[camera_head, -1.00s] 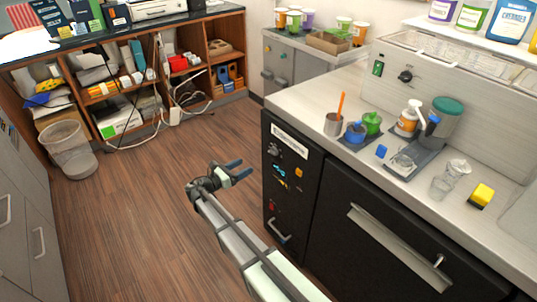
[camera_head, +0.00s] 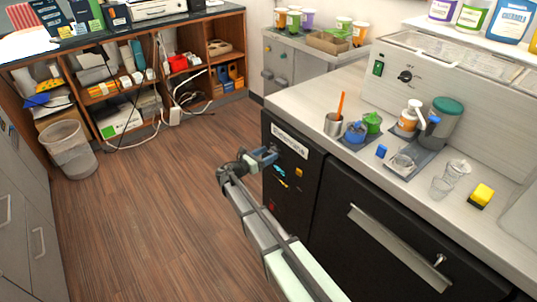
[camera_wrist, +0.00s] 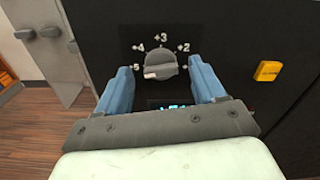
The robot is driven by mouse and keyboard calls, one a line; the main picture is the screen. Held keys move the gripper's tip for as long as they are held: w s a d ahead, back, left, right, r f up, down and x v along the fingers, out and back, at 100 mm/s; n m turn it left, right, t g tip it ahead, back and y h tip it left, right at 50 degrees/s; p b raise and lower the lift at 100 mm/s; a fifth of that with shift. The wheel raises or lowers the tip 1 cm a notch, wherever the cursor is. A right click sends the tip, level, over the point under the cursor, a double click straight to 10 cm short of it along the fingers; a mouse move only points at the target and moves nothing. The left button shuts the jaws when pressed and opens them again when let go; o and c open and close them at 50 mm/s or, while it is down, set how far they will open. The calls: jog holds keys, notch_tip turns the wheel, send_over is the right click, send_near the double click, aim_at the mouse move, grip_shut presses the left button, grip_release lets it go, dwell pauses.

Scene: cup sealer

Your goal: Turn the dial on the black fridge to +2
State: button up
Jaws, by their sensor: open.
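The black fridge (camera_head: 308,208) stands under the counter, and its dark front fills much of the wrist view (camera_wrist: 230,45). Its grey dial (camera_wrist: 160,66) shows between my fingertips, just beyond them. White marks +5, +4, +3 and +2 run around the dial from left to right. A pale mark on the dial's lower left edge lies near +5. My gripper (camera_wrist: 160,85) is open, with one blue finger on each side of the dial; I cannot tell whether they touch it. In the head view my gripper (camera_head: 265,157) is at the fridge's upper front and covers most of the dial.
A yellow-orange magnet (camera_wrist: 268,71) is on the fridge front, right of the dial. A black door with a long handle (camera_head: 397,248) is to the right. The floor (camera_head: 150,220) to the left is clear.

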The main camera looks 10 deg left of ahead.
jog(key=shift+w+d, duration=0.4)
jog(key=shift+d, duration=0.05)
jog(key=shift+c, duration=0.2)
jog(key=c, duration=1)
